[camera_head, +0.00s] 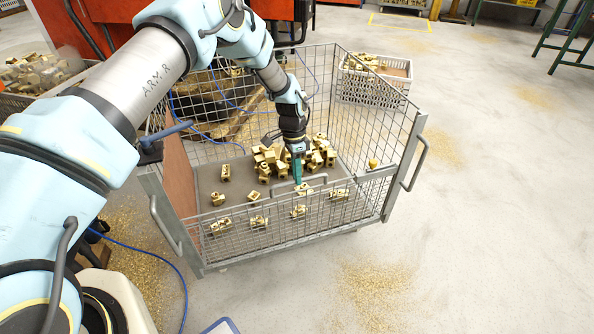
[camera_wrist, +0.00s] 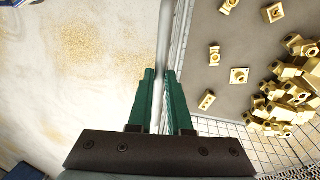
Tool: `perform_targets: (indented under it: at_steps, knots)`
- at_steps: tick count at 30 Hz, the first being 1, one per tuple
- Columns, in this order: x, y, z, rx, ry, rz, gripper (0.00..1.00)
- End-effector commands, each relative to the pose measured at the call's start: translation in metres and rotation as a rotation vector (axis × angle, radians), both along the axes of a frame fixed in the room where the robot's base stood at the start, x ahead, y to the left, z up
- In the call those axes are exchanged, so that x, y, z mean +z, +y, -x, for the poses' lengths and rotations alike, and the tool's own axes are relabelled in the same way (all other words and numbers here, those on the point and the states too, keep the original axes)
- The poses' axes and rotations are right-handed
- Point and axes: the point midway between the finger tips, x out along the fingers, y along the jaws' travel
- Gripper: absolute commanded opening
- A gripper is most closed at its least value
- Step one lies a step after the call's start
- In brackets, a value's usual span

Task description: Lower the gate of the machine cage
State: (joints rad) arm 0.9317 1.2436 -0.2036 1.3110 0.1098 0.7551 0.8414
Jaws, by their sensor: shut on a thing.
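The machine cage (camera_head: 403,165) is a grey wire-mesh cart on the floor. Its gate (camera_head: 232,226) is the low mesh panel at the front, standing roughly upright, with a bent-bar handle on its top rail. My gripper (camera_head: 298,180) reaches down over the cage, its green fingers at the middle of the gate's top edge. In the wrist view, my gripper (camera_wrist: 159,82) has its fingers on either side of the gate's grey top bar (camera_wrist: 166,40) and is shut on it. The exact contact is partly hidden by the fingers.
Brass parts (camera_head: 265,160) lie piled and scattered on the cage floor. A white crate (camera_head: 372,85) of parts stands behind the cage. A blue cable (camera_head: 165,262) runs along the floor at left. The floor in front and right is open, with brass chips.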

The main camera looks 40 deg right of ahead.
Motion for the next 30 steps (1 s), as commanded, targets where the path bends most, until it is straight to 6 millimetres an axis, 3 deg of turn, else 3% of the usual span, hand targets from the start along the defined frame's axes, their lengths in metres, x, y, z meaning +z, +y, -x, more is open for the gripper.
perform_targets:
  at_steps: [1,6,22,23,30]
  knots:
    - [-0.016,0.001,-0.001,0.001,0.000,-0.002,0.00]
    - [-0.033,0.001,0.000,0.001,0.001,-0.001,0.00]
    - [-0.039,0.000,-0.001,0.000,0.000,-0.001,0.00]
    - [-0.039,0.000,-0.001,0.000,0.000,-0.001,0.18]
    - [-0.039,0.000,0.000,0.000,0.000,-0.001,0.45]
